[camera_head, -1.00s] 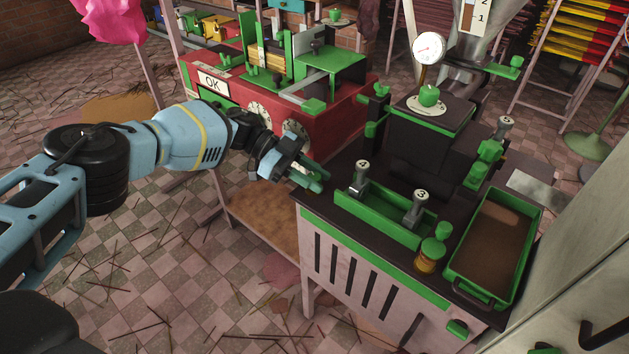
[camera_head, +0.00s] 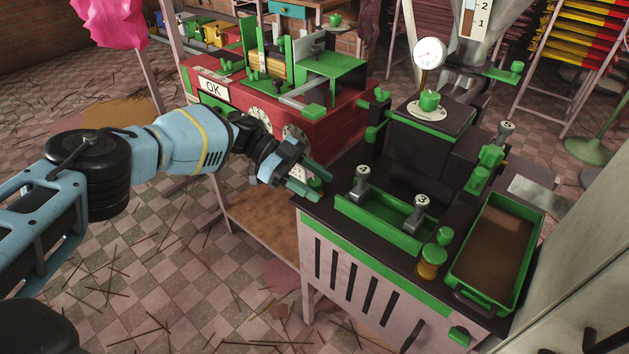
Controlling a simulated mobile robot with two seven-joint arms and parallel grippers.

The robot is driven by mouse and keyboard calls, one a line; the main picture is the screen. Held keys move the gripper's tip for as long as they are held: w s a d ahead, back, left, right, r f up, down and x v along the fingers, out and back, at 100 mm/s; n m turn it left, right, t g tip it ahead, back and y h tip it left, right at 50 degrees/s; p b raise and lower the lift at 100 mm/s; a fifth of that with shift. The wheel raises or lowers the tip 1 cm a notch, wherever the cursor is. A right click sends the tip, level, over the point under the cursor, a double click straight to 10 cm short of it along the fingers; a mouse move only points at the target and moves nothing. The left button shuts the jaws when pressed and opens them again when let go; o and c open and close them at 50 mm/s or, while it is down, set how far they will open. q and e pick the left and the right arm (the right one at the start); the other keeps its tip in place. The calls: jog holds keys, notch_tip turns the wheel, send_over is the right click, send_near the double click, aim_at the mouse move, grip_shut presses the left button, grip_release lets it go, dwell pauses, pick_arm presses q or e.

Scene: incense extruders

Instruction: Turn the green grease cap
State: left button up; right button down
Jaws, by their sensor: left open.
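Another green round cap (camera_head: 444,236) stands near the bench's front right, beside an amber jar with a green top (camera_head: 431,261). My right gripper is not in view.
A green tray with levers (camera_head: 385,222) stands right of the gripper on the bench (camera_head: 322,221). A brown-filled green bin (camera_head: 494,245) is at the right. A red machine (camera_head: 330,125) with dials stands behind. Straws litter the tiled floor.

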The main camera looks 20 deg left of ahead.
pick_arm(q)
jog(key=v, duration=0.7)
jog(key=shift+a+r+b, duration=0.2)
jog(key=shift+a+b, duration=0.1)
jog(key=shift+b, duration=0.15)
jog(key=shift+f, duration=0.1)
